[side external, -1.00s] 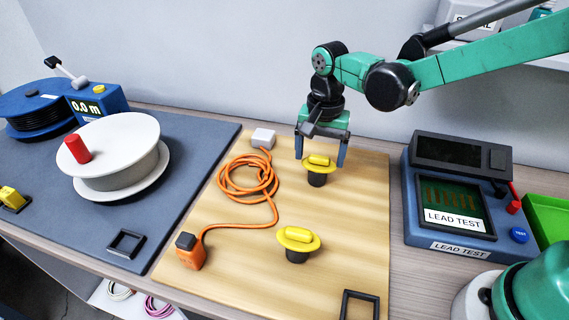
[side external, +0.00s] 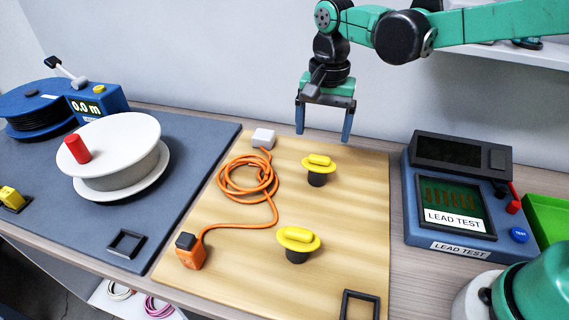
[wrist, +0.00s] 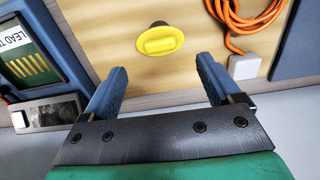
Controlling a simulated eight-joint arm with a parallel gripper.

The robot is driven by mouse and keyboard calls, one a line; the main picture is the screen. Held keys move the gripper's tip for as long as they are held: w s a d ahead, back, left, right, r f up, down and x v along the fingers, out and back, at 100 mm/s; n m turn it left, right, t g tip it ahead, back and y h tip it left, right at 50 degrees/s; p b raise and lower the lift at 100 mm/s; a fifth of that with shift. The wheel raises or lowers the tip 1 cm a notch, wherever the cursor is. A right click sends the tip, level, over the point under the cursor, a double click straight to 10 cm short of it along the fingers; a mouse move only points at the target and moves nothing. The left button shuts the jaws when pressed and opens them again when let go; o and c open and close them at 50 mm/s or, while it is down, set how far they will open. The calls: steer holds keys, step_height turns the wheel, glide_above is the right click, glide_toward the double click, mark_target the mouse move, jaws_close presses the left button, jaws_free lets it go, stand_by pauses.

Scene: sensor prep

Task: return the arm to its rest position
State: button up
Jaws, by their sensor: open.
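My gripper (side external: 323,134) is open and empty, raised above the back edge of the wooden board. Its two blue fingers hang apart with nothing between them. Below it, a yellow-topped knob (side external: 318,162) on a black base stands on the board, clear of the fingers. In the wrist view the gripper (wrist: 162,78) shows both fingers spread, with the yellow knob (wrist: 160,40) beyond them and not touching.
A second yellow knob (side external: 297,238) and a coiled orange cable (side external: 246,177) lie on the wooden board (side external: 350,215). A lead tester (side external: 450,215) stands right, a white reel (side external: 115,140) left. The space around my raised gripper is clear.

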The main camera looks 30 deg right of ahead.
steer(key=s+d+r+n+t, duration=0.2)
steer(key=s+d+n+t, duration=0.4)
steer(key=s+n, duration=0.3)
steer(key=shift+s+d+t, duration=0.35)
steer(key=shift+s+t, duration=0.15)
steer(key=shift+t, duration=0.1)
